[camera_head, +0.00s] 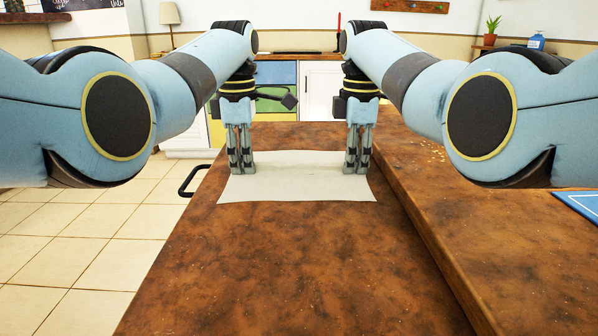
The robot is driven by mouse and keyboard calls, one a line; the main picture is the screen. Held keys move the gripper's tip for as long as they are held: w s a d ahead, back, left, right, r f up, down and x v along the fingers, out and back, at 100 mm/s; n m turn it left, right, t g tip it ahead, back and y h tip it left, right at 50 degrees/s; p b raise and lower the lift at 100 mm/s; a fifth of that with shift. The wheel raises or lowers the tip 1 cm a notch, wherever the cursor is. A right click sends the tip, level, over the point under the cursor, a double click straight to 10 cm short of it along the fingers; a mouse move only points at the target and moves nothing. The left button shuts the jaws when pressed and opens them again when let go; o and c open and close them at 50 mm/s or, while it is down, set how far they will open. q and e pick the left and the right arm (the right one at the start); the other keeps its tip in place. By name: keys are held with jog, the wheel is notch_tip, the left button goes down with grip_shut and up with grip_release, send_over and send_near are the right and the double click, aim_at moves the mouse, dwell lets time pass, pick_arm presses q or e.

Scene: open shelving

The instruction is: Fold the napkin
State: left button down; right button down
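A pale, cream napkin (297,180) lies spread out and unfolded on the brown counter, with its near edge slightly wavy. My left gripper (241,174) points straight down at the left side of the napkin, with its fingertips at the cloth. My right gripper (357,172) points straight down at the right side, also with its fingertips at the cloth. The fingers of each gripper are close together. I cannot tell whether cloth is pinched between them. The napkin's far corners are partly hidden behind the grippers.
The brown countertop (290,270) is clear in front of the napkin. A raised wooden ledge (500,235) runs along the right, with a blue mat (580,205) on it. A black handle (190,181) sticks out at the counter's left edge. Tiled floor lies left.

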pick_arm(q)
jog(key=shift+s+f, duration=0.1)
jog(key=shift+f, duration=0.15)
pick_arm(e)
jog(key=shift+f, duration=0.1)
